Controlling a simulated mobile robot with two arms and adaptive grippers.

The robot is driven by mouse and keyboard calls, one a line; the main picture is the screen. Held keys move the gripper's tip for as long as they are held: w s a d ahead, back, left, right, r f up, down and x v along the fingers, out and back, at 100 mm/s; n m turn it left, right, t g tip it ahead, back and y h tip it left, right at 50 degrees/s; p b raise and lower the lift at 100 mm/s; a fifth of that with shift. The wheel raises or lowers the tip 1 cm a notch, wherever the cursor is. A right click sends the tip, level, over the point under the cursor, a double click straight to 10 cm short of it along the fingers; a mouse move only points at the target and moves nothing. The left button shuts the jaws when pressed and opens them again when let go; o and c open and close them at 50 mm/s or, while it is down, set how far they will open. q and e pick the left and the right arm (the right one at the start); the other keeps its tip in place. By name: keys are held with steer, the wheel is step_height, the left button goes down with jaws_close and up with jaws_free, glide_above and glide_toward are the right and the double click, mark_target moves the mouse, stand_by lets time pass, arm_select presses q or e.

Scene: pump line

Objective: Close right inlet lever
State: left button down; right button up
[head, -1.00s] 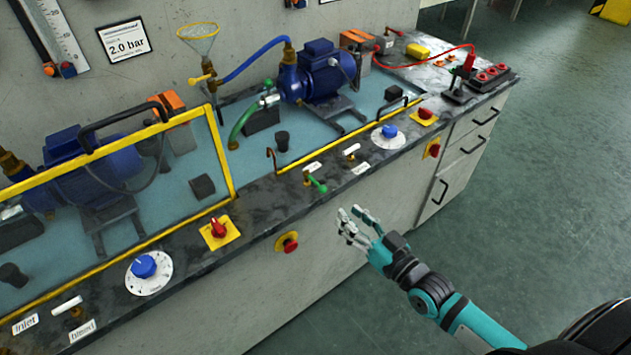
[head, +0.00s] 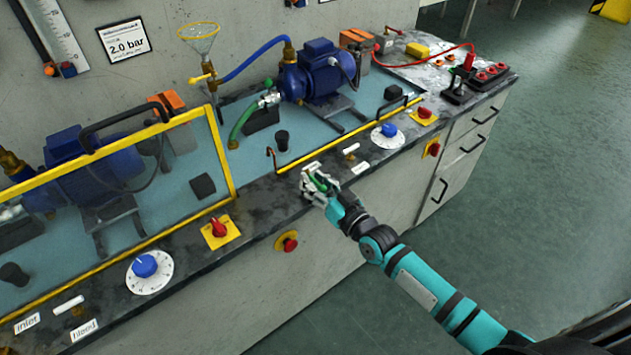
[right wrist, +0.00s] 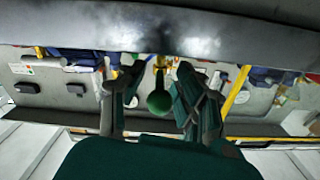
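The right inlet lever (head: 320,184) is green and sits on the front ledge of the bench, before the right pump. My right gripper (head: 313,183) is at it and partly covers it in the head view. In the right wrist view the green lever end (right wrist: 159,101) lies between the two sides of my right gripper (right wrist: 157,108), with visible gaps on both sides. The fingers are open around it, not closed on it. The brass valve part (right wrist: 160,63) shows behind the lever. My left gripper is not in view.
A white bleed lever (head: 351,148) and a blue dial (head: 388,131) are right of my gripper. A yellow-framed guard (head: 222,165) stands over the left pump. Floor on the right is clear.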

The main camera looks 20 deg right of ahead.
steer(key=shift+c, duration=0.4)
jaws_close()
